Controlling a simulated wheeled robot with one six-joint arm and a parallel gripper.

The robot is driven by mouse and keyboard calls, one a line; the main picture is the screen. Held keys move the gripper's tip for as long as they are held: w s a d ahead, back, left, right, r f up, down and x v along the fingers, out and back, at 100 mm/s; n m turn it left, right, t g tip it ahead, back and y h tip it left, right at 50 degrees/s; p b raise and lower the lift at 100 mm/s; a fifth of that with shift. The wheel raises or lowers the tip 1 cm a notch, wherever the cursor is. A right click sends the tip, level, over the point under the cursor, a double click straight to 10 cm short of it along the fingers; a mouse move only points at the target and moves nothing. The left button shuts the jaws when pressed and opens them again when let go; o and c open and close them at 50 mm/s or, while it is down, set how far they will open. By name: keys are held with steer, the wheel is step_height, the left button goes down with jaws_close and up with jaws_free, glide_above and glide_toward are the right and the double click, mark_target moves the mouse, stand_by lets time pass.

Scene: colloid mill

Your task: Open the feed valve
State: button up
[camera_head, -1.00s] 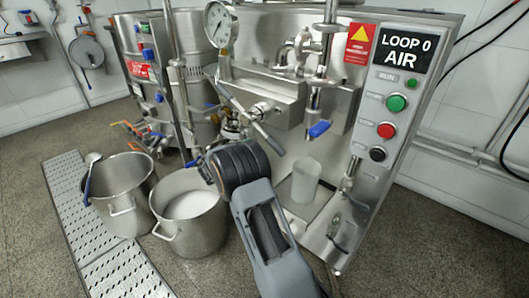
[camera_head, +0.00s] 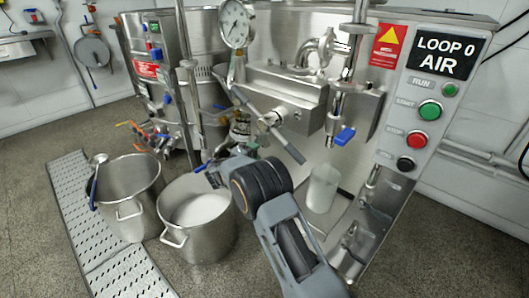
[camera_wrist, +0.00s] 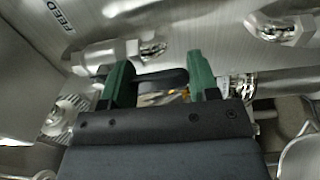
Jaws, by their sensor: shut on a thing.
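In the wrist view, my gripper (camera_wrist: 160,80) shows as two green fingers. They are shut on a dark handle (camera_wrist: 165,77), which lies across between them below the FEED label (camera_wrist: 55,15). I take this to be the feed valve handle. A steel pipe fitting (camera_wrist: 112,55) sits just above it on the metal panel. In the head view, my black wrist joint and grey arm cover most of the gripper, so the grip cannot be seen there.
A pot with white contents (camera_head: 197,212) and an open steel pot (camera_head: 130,190) stand on the floor at left. A steel lever (camera_head: 268,122), a blue-handled valve (camera_head: 344,136) and a translucent beaker (camera_head: 322,188) are close to my arm. The button panel (camera_head: 425,95) is at right.

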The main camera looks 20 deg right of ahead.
steer(key=shift+f, duration=0.1)
stand_by(0.3)
steer(key=o, duration=1.1)
steer(key=shift+a, duration=0.15)
steer(key=shift+o, duration=1)
steer(key=p+v, duration=0.4)
steer(key=v, duration=0.9)
steer(key=shift+s+a, duration=0.2)
steer(key=shift+s, duration=0.05)
